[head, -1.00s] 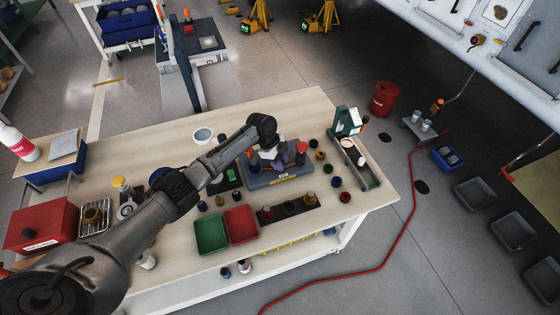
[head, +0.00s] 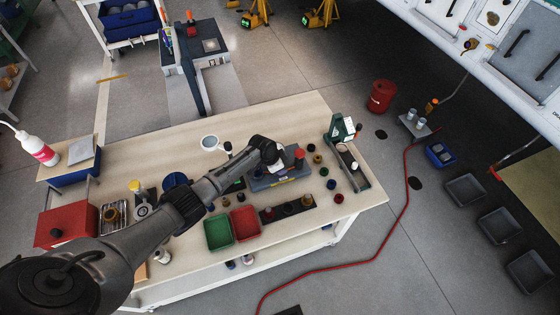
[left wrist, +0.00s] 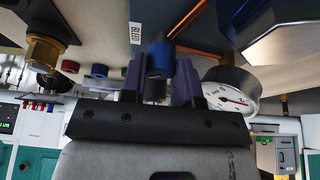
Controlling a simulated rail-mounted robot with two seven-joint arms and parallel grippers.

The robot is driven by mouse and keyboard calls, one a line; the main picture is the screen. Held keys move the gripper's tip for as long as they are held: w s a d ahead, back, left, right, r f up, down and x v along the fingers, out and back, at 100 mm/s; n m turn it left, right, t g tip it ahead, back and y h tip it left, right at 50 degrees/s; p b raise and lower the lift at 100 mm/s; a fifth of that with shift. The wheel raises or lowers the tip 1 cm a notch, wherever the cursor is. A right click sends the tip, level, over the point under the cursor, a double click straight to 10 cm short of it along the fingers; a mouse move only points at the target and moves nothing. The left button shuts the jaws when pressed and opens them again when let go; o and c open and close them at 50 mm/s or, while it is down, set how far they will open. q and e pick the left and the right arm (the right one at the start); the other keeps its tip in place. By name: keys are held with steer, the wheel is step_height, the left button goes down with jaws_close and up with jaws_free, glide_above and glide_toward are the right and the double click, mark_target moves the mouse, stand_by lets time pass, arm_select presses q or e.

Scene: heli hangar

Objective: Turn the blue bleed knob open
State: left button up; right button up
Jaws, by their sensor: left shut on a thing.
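The blue bleed knob (left wrist: 160,56) shows in the left wrist view, beside a small white label reading BLEED (left wrist: 136,33). My left gripper (left wrist: 159,78) has one purple finger on each side of the knob and is shut on it. In the head view my left gripper (head: 271,160) is over the grey-blue bench unit (head: 290,179), and the arm hides the knob there. How far the knob is turned cannot be told. My right gripper is in neither view.
A round pressure gauge (left wrist: 231,90) sits close right of the fingers in the wrist view. A red knob (head: 299,154) stands on the unit. Green (head: 219,233) and red (head: 245,222) trays and several small caps lie nearby on the workbench (head: 300,115).

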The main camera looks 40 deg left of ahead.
arm_select(q)
steer(key=n+p, duration=0.2)
steer(key=n+y+p, duration=0.1)
steer(key=n+p, duration=0.1)
steer(key=shift+d+r+n+t+y, duration=0.15)
steer(key=shift+r+n+t+y, duration=0.05)
steer(key=shift+n+t+y, duration=0.1)
steer(key=shift+n+y+p, duration=0.5)
steer(key=shift+n+p, duration=0.2)
steer(key=shift+n, duration=0.4)
steer(key=shift+f+n+y+p, duration=0.15)
steer(key=shift+n+y+p, duration=0.25)
steer(key=shift+n, duration=0.8)
steer(key=o, duration=0.6)
steer(key=shift+o, duration=0.2)
